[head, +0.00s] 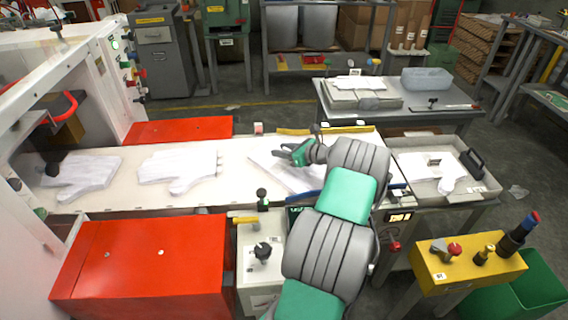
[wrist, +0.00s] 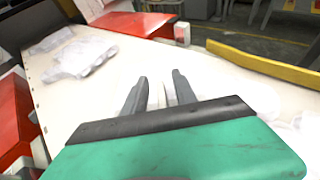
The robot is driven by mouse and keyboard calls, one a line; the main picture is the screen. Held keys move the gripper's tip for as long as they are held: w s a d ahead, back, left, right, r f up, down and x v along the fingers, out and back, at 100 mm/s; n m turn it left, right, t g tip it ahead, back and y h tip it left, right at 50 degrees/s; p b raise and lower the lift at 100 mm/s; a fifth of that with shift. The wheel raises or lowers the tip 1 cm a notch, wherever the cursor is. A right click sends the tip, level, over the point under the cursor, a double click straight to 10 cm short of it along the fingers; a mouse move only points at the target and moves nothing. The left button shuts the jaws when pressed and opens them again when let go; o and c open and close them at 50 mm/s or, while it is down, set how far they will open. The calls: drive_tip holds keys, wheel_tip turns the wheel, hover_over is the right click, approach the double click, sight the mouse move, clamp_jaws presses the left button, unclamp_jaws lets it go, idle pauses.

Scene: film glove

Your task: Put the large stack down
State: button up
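My gripper (head: 290,152) is over the right part of the pale conveyor, and its fingers (wrist: 160,88) stand a little apart in the wrist view. White material shows between them, and they appear shut on a white glove stack (head: 287,176). The stack lies low at the belt, partly hidden by my gripper and arm; whether it touches the belt is unclear. White material also shows right of my gripper in the wrist view (wrist: 263,100). Two flat white gloves lie to the left, one in the middle (head: 178,170) and one at the far left (head: 82,176).
A grey tray (head: 481,186) at the right holds a white glove and a dark-handled tool. A yellow bar (wrist: 262,64) edges the belt's far side. Red boxes (head: 150,262) flank the conveyor (head: 232,178). A grey table (head: 425,118) stands behind. Bare belt lies between the gloves.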

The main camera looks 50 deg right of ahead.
drive_tip(key=shift+w+f, duration=0.1)
drive_tip(key=shift+w, duration=0.25)
drive_tip(key=shift+c, duration=0.5)
clamp_jaws()
